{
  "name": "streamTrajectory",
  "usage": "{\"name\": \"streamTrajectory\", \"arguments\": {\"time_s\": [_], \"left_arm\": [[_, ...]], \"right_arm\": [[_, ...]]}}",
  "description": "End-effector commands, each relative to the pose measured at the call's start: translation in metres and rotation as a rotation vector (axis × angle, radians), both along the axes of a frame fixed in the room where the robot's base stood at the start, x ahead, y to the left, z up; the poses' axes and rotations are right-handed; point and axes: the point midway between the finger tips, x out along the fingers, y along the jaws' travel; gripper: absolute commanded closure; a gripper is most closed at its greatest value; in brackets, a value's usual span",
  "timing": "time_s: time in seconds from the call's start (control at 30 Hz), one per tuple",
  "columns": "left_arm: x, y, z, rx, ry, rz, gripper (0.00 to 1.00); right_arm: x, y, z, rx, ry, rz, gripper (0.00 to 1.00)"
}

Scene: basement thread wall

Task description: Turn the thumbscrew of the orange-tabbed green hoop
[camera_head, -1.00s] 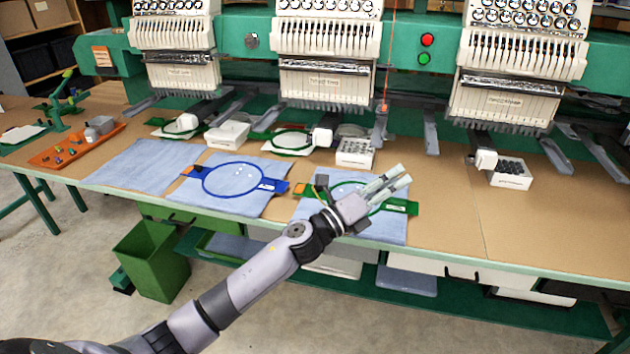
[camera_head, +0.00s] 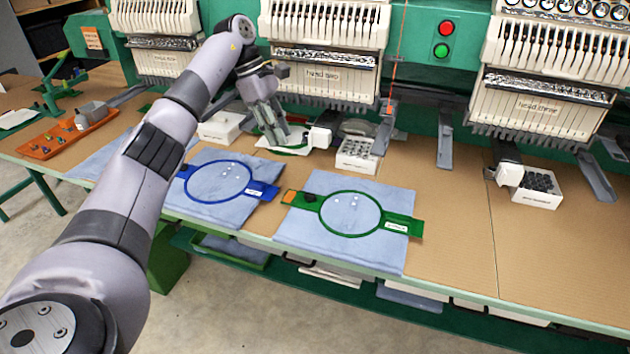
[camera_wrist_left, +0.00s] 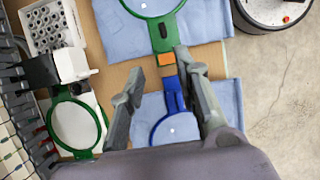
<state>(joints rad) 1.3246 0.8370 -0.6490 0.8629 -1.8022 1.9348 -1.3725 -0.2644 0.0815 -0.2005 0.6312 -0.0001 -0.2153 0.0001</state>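The orange-tabbed green hoop (camera_head: 379,213) lies flat on a folded blue cloth (camera_head: 300,235) near the table's front edge. Its orange tab (camera_head: 291,197) is on the left end, and a small dark piece, perhaps the thumbscrew (camera_head: 310,198), sits just right of it. My left gripper (camera_head: 275,135) is raised behind and left of the hoop, near the middle machine head, open and empty. Its spread fingers show in the wrist view (camera_wrist_left: 160,62).
A blue hoop (camera_head: 249,187) on cloth lies left of the green one. White boxes (camera_head: 355,164) and machine arms stand behind. An orange tray (camera_head: 68,138) is at far left.

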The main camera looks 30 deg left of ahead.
Motion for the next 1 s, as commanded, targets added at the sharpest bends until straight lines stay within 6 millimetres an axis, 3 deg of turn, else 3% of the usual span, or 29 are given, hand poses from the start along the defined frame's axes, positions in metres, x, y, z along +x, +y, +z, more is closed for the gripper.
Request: {"name": "streamTrajectory", "arguments": {"time_s": [0.2,0.33,0.43,0.7,1.0], "left_arm": [[0.002,-0.014,-0.034,-0.001,0.004,-0.003,0.7],[0.005,-0.025,-0.061,-0.001,0.004,-0.002,0.7],[0.006,-0.034,-0.081,-0.004,0.003,-0.002,0.7],[0.011,-0.054,-0.13,-0.003,0.001,-0.001,0.7],[0.014,-0.064,-0.156,-0.004,-0.002,-0.001,0.7]], "right_arm": [[-0.048,-0.003,-0.002,-0.006,0.068,0.0,0.6],[-0.063,-0.004,0.0,-0.008,0.091,-0.001,0.6],[-0.059,-0.003,0.002,-0.007,0.084,-0.001,0.6],[-0.022,0.0,0.012,-0.001,0.026,-0.001,0.6],[-0.033,-0.001,0.014,-0.003,0.046,-0.001,0.6]]}}
